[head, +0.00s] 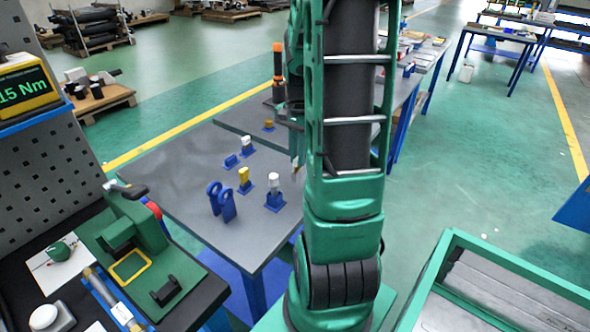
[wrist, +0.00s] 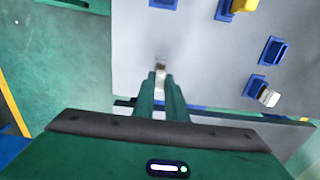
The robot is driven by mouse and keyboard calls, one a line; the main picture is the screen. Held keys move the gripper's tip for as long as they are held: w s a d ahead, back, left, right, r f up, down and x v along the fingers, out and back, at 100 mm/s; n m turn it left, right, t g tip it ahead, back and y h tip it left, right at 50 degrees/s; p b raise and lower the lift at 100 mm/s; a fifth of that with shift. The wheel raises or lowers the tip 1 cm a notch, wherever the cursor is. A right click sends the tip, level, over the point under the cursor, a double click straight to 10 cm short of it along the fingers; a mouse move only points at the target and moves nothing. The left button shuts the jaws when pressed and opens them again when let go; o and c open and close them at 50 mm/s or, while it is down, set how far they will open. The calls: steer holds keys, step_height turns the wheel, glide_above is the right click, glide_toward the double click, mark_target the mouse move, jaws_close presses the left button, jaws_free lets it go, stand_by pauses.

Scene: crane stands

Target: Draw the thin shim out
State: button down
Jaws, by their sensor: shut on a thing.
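My gripper (wrist: 161,80) points down over the grey tabletop in the wrist view. Its green fingers are shut on a small pale piece (wrist: 161,66), thin and partly hidden between the tips; I cannot tell for sure whether it is the shim. In the head view my arm hides most of the gripper. Blue stands are on the table: one with a pale block (head: 274,182), one with a yellow block (head: 244,175), one with a white block (head: 246,142), and a low blue one with nothing seen in it (head: 231,161).
A blue piece with two rings (head: 221,201) stands near the table's front. The grey table (head: 165,175) is clear on its left. A workbench with a green fixture (head: 150,235) is at front left, a green-rimmed tray (head: 450,238) at front right. An orange-topped cylinder (head: 278,72) stands farther back.

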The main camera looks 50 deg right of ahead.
steer(key=shift+r, duration=2.5)
